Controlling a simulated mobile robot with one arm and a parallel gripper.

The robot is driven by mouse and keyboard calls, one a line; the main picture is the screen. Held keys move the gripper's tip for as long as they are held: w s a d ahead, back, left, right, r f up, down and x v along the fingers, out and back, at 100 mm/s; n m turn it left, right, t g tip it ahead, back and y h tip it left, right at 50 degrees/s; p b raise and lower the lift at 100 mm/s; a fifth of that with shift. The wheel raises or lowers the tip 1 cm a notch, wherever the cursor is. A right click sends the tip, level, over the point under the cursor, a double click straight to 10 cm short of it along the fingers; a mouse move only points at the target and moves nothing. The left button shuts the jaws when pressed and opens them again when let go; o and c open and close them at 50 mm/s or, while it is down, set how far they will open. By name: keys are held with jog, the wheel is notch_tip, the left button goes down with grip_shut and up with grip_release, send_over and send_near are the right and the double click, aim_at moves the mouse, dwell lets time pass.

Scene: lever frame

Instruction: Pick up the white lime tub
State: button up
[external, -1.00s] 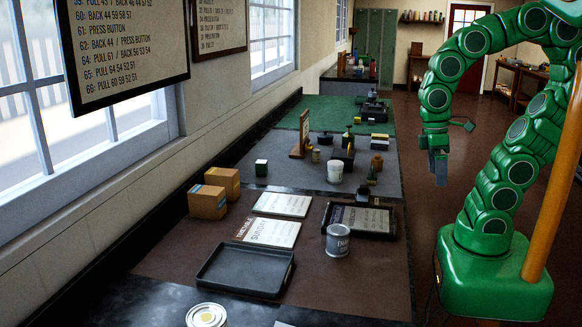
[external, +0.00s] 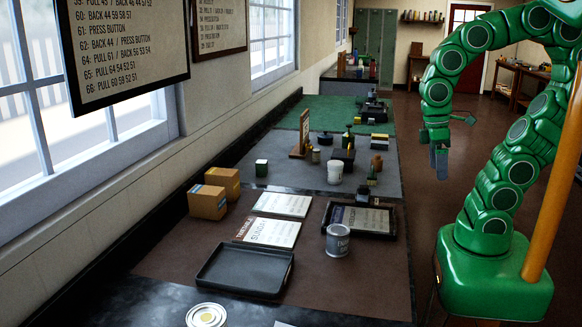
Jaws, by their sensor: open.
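A small white tub (external: 335,172), which looks like the lime tub, stands upright on the grey middle part of the long bench. Its label is too small to read. My gripper (external: 438,166) hangs fingers down to the right of the bench, well apart from the tub and higher than the bench top. It is open, and nothing shows between its fingers.
A dark jar or bottle stand (external: 371,175), a black framed tray (external: 360,220) and a grey can (external: 338,240) stand near the tub. An upright wooden board (external: 304,134) is behind it. A black tray (external: 245,270) and boxes (external: 208,201) lie nearer.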

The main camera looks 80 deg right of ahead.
jog(key=w+d+r+m+t+y, duration=0.1)
jog(key=w+r+m+y, duration=0.25)
jog(key=w+m, duration=0.65)
jog(key=m+t+y, duration=0.3)
jog(key=m+t, duration=1)
jog(key=m, duration=0.8)
send_over(340, 162)
jog(key=s+d, duration=0.3)
jog(key=s, duration=0.2)
jog(key=shift+h, duration=0.25)
notch_tip(340, 162, down, 15)
jog(key=shift+w+r, duration=0.1)
jog(key=shift+r, duration=0.05)
jog(key=shift+f+g, duration=0.3)
jog(key=shift+f, duration=0.05)
jog(key=shift+x, duration=1.25)
jog(key=shift+w+a+f, duration=0.15)
jog(key=shift+w+a, duration=0.35)
jog(key=shift+w, duration=0.3)
jog(key=shift+w+a+f, duration=0.1)
jog(key=shift+w+a, duration=0.4)
jog(key=shift+w, duration=0.25)
jog(key=shift+x, duration=0.8)
